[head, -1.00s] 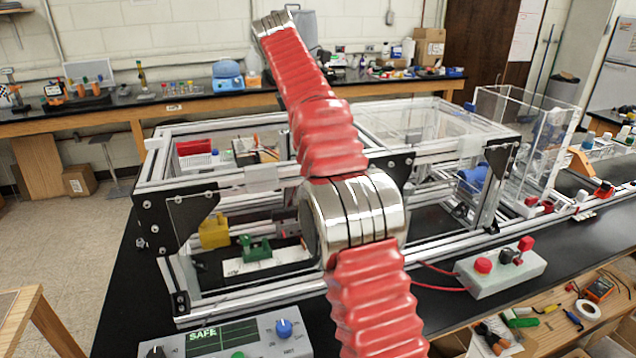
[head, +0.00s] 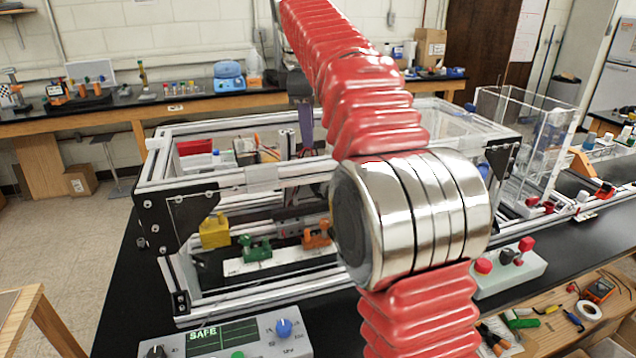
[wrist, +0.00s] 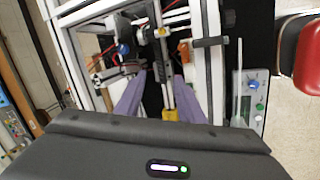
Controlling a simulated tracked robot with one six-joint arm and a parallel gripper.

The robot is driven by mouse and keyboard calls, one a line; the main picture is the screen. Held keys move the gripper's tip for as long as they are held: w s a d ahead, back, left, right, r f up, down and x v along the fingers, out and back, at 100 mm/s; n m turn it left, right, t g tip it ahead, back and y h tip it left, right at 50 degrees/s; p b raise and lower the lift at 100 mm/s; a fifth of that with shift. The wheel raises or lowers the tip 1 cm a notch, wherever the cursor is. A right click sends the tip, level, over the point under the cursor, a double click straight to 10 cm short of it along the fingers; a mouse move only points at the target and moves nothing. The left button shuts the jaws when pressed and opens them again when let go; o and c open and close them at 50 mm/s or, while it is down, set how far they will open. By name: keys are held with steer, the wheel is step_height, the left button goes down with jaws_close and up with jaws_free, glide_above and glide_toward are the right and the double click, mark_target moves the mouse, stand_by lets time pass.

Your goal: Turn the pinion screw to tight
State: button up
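My gripper (wrist: 160,77) shows in the wrist view as two purple fingers, spread apart with a gap between them and nothing seen held. In the head view one purple finger (head: 306,128) points down at the back of the aluminium extrusion frame (head: 246,178). In the wrist view a metal rail runs between the fingers, with a yellow block (wrist: 170,115) at its near end. A blue round knob (wrist: 124,49) lies beyond the left fingertip, apart from it. I cannot make out for sure which part is the pinion screw; my arm hides part of the frame in the head view.
Inside the frame stand a yellow block (head: 214,231), a green part (head: 256,248) and an orange part (head: 317,236). A control box (head: 245,335) reading SAFE stands in front. A red-buttoned box (head: 510,272) is at the right. Frame bars surround the work space.

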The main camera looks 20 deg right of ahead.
steer(key=shift+s+a+r+m+t+y, duration=0.2)
steer(key=shift+s+a+m, duration=0.25)
steer(key=shift+s, duration=0.7)
steer(key=shift+s+a+r+m+t+y, duration=0.15)
steer(key=shift+s+a+m+t, duration=0.1)
steer(key=shift+s+m, duration=0.7)
steer(key=shift+s+a+r+m+t+y, duration=0.15)
steer(key=shift+s+a+m, duration=0.2)
steer(key=shift+s, duration=1)
steer(key=s+a+f+m, duration=0.1)
steer(key=s+f+m, duration=0.3)
steer(key=s, duration=0.6)
steer(key=shift+s+a+f+t, duration=0.2)
steer(key=shift+s+f+t, duration=0.15)
steer(key=shift+f, duration=0.2)
steer(key=shift+m, duration=0.25)
